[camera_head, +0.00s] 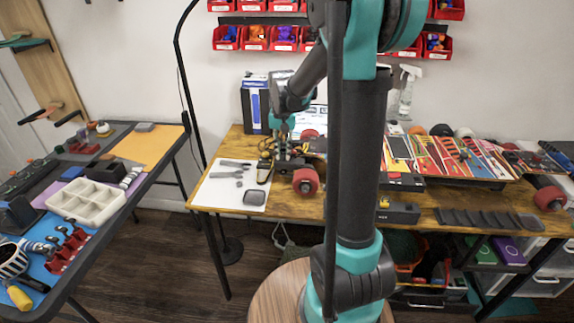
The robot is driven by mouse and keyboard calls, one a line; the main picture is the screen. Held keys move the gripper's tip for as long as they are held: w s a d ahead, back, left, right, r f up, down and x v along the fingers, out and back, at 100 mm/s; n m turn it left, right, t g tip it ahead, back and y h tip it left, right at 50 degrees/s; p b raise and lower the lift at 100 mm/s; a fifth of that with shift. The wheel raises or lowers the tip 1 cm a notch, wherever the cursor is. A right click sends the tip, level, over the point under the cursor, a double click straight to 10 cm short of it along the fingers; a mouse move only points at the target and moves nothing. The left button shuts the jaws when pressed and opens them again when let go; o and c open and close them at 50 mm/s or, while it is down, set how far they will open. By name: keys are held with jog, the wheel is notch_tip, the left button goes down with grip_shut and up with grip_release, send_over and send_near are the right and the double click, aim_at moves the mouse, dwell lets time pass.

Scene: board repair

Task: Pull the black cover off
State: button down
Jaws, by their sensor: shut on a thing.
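An upturned board with red wheels lies along the wooden table, its red left front wheel (305,182) showing beside my gripper. My gripper (284,152) points down at the board's left end and is shut on a small dark part there, which appears to be the black cover. The cover is too small and too hidden by the fingers to make out its edges. I cannot tell whether it is still seated or lifted. My own arm hides part of the board's middle.
A white mat (215,197) with grey tools and a dark square dish (254,197) lies left of the gripper. A blue and white box (254,105) stands behind. A black box (398,212) sits at the table's front edge.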

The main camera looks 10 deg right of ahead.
jog(key=shift+r, duration=2.25)
jog(key=shift+r, duration=0.15)
notch_tip(320, 180, up, 7)
